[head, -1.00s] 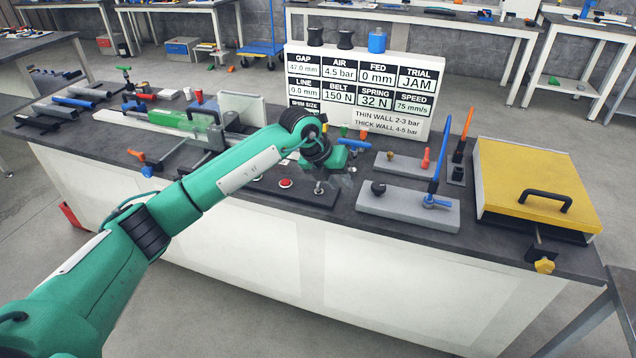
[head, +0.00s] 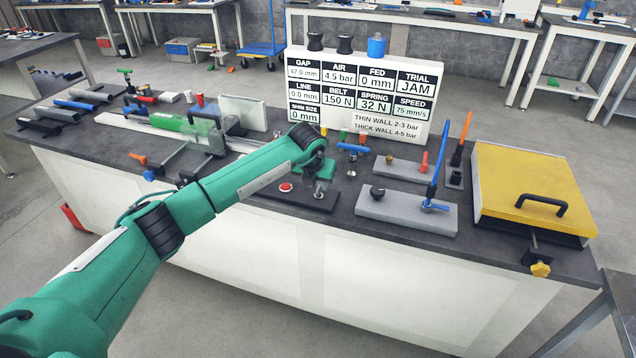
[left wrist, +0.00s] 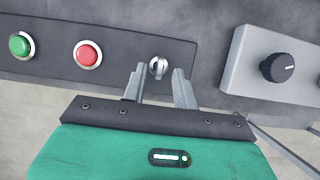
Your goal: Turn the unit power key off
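The power key (left wrist: 158,67) is a small round silver switch with a raised bar across it, at the right end of a dark button panel (left wrist: 110,50). The same panel shows in the head view (head: 262,194), with the key (head: 319,192) near its right end. My left gripper (left wrist: 160,75) is open and empty. In the left wrist view its two fingers point at the key, which appears between the fingertips; I cannot tell whether they touch it. In the head view my left gripper (head: 316,180) hangs over the panel, partly hidden by my wrist. My right gripper is not in view.
A red button (left wrist: 88,54) and a green button (left wrist: 21,45) sit left of the key. A grey block with a black knob (left wrist: 278,67) is to the right. A blue-handled lever (head: 434,190) and a yellow lidded box (head: 530,185) stand further right.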

